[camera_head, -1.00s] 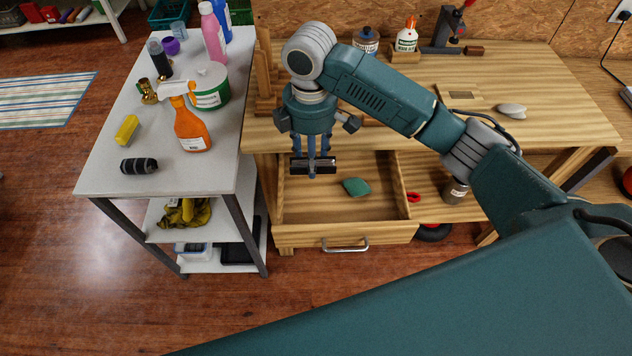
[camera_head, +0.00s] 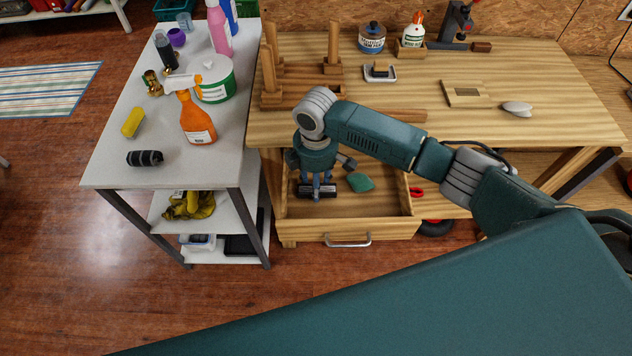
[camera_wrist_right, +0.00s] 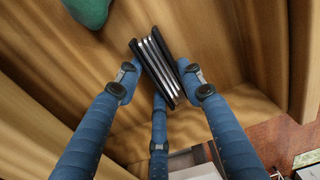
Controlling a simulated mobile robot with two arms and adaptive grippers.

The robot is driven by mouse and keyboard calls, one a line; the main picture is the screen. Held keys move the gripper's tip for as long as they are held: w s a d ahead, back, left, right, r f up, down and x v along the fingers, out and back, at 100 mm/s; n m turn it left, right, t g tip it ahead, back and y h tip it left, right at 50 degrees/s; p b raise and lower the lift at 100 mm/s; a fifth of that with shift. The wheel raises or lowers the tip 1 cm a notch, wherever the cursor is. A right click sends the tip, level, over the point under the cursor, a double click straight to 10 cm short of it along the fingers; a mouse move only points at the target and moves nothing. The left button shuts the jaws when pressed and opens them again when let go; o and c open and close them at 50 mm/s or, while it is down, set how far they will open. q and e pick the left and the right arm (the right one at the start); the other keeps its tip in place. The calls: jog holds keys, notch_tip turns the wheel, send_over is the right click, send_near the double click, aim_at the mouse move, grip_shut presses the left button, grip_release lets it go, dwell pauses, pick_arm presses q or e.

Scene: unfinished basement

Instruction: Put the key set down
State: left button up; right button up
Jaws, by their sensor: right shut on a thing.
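The key set (camera_wrist_right: 158,68) is a dark, flat holder with silvery strips between black sides. In the right wrist view it sits between the blue fingers of my right gripper (camera_wrist_right: 160,85), which is shut on it. In the head view my right gripper (camera_head: 317,186) points down inside the open drawer (camera_head: 385,210), near its left side, with the key set (camera_head: 304,191) at its fingertips. I cannot tell whether the key set touches the drawer bottom. My left gripper is not in view.
A green sponge-like piece (camera_head: 360,182) lies in the drawer to the right of my gripper. The wooden bench (camera_head: 480,120) stands behind with a wooden rack (camera_head: 300,95). A grey cart (camera_head: 115,165) with bottles stands at left.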

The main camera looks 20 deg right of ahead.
jog(key=o, duration=1.3)
jog(key=shift+f, duration=0.15)
notch_tip(320, 180, up, 12)
jog(key=shift+r+b, duration=0.2)
jog(key=shift+b, duration=0.2)
